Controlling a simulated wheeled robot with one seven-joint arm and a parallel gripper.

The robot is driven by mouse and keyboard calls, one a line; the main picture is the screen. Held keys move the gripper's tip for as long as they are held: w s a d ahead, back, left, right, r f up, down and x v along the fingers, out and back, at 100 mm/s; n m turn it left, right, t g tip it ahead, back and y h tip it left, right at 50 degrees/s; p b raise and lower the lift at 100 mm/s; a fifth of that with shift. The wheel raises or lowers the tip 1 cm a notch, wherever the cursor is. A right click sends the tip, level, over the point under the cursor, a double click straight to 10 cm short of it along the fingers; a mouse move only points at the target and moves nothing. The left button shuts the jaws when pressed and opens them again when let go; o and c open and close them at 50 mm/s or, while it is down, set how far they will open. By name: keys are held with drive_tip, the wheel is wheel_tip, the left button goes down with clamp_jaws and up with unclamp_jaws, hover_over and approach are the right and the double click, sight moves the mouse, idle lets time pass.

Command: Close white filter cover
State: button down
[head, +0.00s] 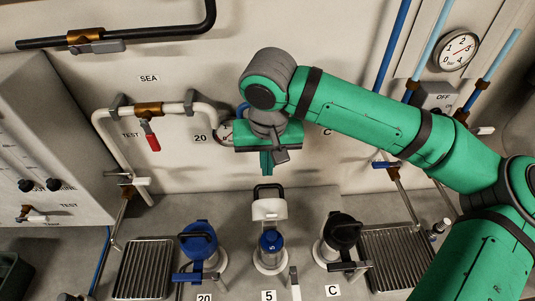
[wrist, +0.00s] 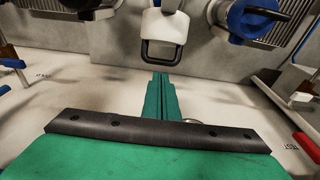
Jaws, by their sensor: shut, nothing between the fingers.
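The white filter cover (head: 269,209) stands raised, tipped up behind the middle filter housing, whose blue cartridge (head: 271,242) marked 5 is exposed in front of it. A black loop handle (head: 267,188) is at its upper end. In the wrist view the white cover (wrist: 164,27) is at top centre, with its handle (wrist: 162,58) facing my gripper. My gripper (head: 266,170) is shut and empty, fingers pointing down, just beyond the handle on the wall side. In the wrist view my fingertips (wrist: 160,77) appear close to the handle; I cannot tell whether they touch.
A blue cover (head: 197,238) at left and a black cover (head: 344,231) at right sit on the neighbouring housings. Ribbed metal trays (head: 147,268) flank them. A pipe with a red-handled valve (head: 151,139) is on the wall at left.

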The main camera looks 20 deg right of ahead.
sight(269, 201)
wheel_tip(269, 201, down, 3)
drive_tip(key=shift+s+r, duration=0.1)
drive_tip(key=shift+s+a+f, duration=0.15)
drive_tip(key=shift+s+f, duration=0.05)
drive_tip(key=shift+s, duration=0.35)
drive_tip(key=shift+s+a+f, duration=0.1)
drive_tip(key=shift+s+f, duration=0.1)
drive_tip(key=shift+s, duration=0.3)
drive_tip(key=shift+s+a+f, duration=0.15)
drive_tip(key=shift+s+f, duration=0.1)
drive_tip(key=shift+s, duration=0.3)
drive_tip(key=shift+w+a, duration=0.1)
